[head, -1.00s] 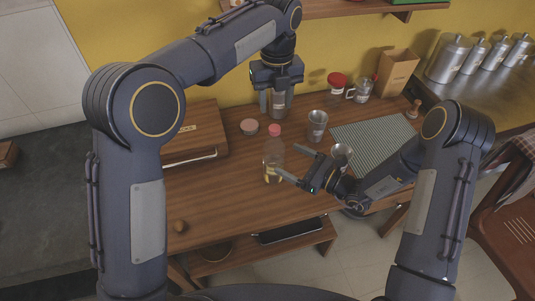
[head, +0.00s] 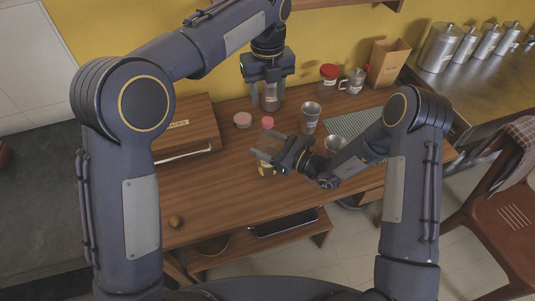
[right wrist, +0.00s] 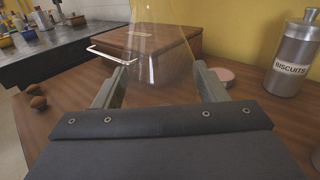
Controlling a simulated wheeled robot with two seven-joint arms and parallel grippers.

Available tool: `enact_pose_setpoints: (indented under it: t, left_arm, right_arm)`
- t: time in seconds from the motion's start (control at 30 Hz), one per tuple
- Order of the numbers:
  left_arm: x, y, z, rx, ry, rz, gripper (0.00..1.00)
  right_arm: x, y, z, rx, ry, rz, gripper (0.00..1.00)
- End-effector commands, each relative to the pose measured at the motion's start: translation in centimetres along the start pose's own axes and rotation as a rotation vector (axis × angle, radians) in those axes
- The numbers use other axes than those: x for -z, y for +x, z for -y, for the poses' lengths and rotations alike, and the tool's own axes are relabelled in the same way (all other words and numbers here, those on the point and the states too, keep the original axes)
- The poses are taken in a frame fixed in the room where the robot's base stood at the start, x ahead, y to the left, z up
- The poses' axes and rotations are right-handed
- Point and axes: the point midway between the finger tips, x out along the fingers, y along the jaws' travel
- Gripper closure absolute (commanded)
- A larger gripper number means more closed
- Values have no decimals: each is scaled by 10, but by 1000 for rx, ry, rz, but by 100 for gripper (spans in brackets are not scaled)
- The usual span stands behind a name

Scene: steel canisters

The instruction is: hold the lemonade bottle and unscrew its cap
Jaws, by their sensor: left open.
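The clear lemonade bottle stands on the wooden table, its red cap (head: 267,122) on top. My right gripper (head: 268,154) is at the bottle's body and hides much of it in the head view. In the right wrist view the bottle (right wrist: 160,50) is between the two fingers, its top out of frame. Whether the fingers press on it I cannot tell. My left gripper (head: 266,90) points down, open, above and behind the cap. A steel canister (head: 271,98) shows between its fingers in the head view. The right wrist view shows this canister (right wrist: 292,55), labelled BISCUITS, free of the gripper.
A wooden bread box (head: 186,125) stands at left, with a pink round lid (head: 243,120) beside it. A steel cup (head: 310,117), a smaller cup (head: 335,144), a red-lidded jar (head: 328,76) and a green mat (head: 352,123) are at right.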

Motion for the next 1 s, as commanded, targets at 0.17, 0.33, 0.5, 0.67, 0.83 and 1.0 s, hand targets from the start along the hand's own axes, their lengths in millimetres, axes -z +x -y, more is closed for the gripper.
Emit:
enact_pose_setpoints:
  t: [0.17,0.33,0.5,0.67,0.83,1.0]
  left_arm:
    - [0,0,0,0,0,0,54]
    - [0,0,0,0,0,0,54]
    - [0,0,0,0,78,-1,54]
    - [0,0,0,0,287,-1,54]
    - [0,7,0,-1,394,-1,54]
    - [0,31,0,-2,396,-3,54]
  right_arm:
    - [0,0,0,0,0,0,58]
    - [0,0,0,0,0,0,80]
    - [0,0,0,0,0,0,100]
    - [0,0,0,0,0,0,100]
    - [0,0,0,0,0,0,100]
    - [0,0,0,0,0,0,100]
